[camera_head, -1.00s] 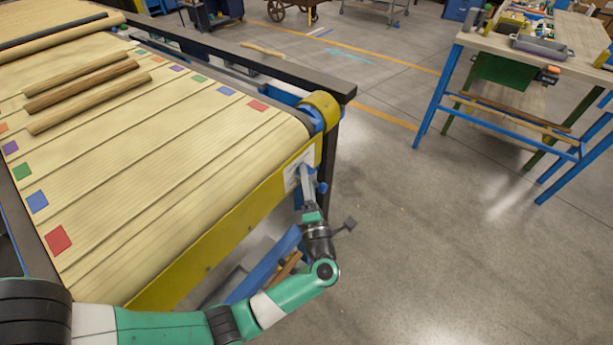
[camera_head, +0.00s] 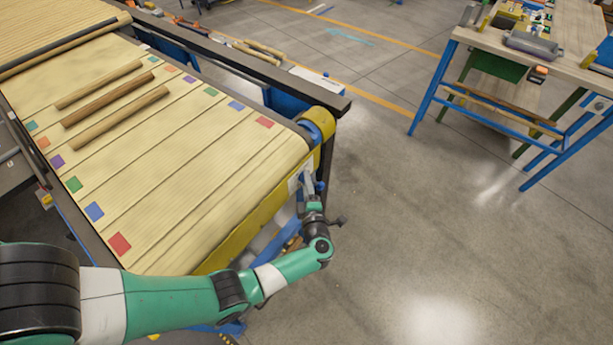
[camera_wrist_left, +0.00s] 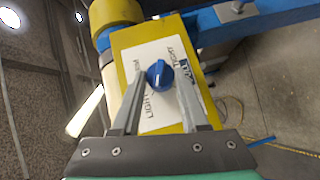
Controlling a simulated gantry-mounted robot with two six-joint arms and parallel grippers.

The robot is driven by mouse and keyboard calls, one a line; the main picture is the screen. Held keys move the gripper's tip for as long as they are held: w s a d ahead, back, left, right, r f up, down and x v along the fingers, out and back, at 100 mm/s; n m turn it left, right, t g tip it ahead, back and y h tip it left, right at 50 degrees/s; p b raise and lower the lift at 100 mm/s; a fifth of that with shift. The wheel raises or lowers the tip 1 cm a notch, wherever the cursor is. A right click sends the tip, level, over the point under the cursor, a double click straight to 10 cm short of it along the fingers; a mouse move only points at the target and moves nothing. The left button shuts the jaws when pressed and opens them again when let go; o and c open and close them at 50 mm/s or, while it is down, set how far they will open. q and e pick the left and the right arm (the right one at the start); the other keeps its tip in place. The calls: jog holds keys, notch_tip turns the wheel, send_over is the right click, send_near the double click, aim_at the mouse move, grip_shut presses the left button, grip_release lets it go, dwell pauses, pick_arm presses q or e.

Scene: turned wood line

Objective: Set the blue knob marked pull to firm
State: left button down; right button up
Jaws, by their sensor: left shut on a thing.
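The blue knob (camera_wrist_left: 160,73) sits on a white label plate (camera_wrist_left: 160,118) on a yellow panel in the left wrist view. My left gripper (camera_wrist_left: 164,66) is shut on the knob, one finger on each side. The word LIGHT reads at the plate's lower left; the other words are partly hidden by the fingers. I cannot tell which word the knob points at. In the head view my left gripper (camera_head: 308,183) is at the plate on the yellow end of the slatted table. My right gripper is not in view.
The slatted table (camera_head: 200,150) carries several coloured squares and three wooden rods (camera_head: 108,98). A yellow roller end (camera_head: 318,122) is just above the plate. A workbench (camera_head: 490,45) stands at the upper right. The floor (camera_head: 430,230) between is clear.

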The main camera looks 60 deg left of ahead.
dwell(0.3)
pick_arm(q)
jog(key=shift+c, duration=2.1)
grip_release()
jog(key=p+v, duration=0.2)
jog(key=v, duration=0.9)
jog(key=shift+d+r, duration=0.25)
jog(key=shift+d, duration=0.1)
